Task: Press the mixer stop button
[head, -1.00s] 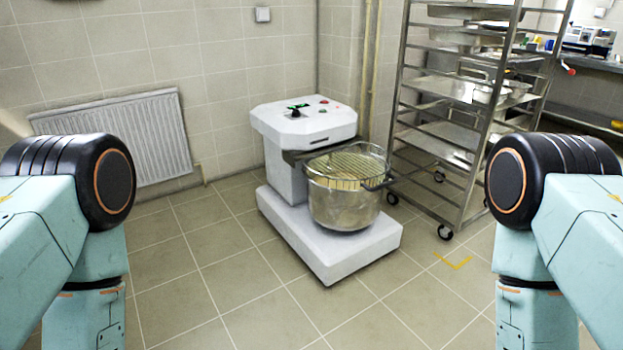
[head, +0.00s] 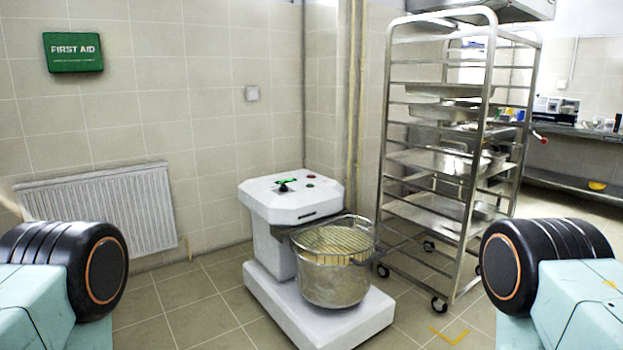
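The white floor mixer (head: 272,235) stands in the middle of the head view, near the tiled wall. Its steel bowl (head: 335,283) has a wire guard over the top. Labels on the buttons are too small to read. Only parts of my two arms show, at the lower left and lower right, well apart from the mixer. Neither gripper is in view.
A wheeled steel rack (head: 455,160) with trays stands right behind the mixer. A radiator (head: 105,215) and a green first aid box (head: 73,52) are on the left wall. A steel counter (head: 590,133) is at the far right. The tiled floor (head: 195,305) left of the mixer is clear.

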